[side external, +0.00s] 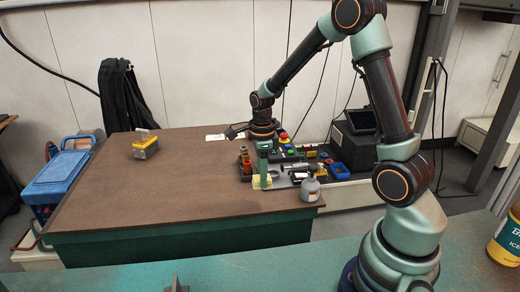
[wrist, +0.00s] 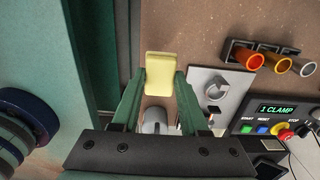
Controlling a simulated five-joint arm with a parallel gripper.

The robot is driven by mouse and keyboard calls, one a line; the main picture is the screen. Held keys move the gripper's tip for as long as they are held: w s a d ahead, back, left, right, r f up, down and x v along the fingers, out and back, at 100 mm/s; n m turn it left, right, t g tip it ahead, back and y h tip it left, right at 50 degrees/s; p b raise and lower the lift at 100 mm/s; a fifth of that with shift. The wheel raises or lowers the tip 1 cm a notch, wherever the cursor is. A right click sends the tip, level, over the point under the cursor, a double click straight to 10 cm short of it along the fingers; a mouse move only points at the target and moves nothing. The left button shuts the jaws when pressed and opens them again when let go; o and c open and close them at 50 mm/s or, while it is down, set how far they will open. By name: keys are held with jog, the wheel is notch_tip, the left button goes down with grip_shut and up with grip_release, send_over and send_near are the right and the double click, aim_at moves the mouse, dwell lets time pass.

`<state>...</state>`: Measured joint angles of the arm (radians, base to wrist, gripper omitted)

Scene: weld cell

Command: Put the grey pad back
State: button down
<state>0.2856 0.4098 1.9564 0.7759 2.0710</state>
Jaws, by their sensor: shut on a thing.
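My gripper (wrist: 160,75) is shut on a pale yellow pad (wrist: 173,72), held between the two green fingertips in the wrist view. I see no clearly grey pad; the held one looks yellow. In the side view my gripper (side external: 263,178) points down near the front right of the brown table, with the pad (side external: 257,184) low at its fingertips. I cannot tell whether the pad touches the surface below.
A grey bottle (side external: 310,189) stands at the table's right front corner. A metal plate with a clamp (wrist: 212,88), coloured cups (wrist: 252,60) and a control box (wrist: 280,118) crowd the right. A grey and yellow object (side external: 145,147) lies far left. The table's middle is clear.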

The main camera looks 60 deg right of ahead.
jog(key=shift+f, duration=3.3)
jog(key=shift+f, duration=0.1)
jog(key=shift+c, duration=2.1)
grip_release()
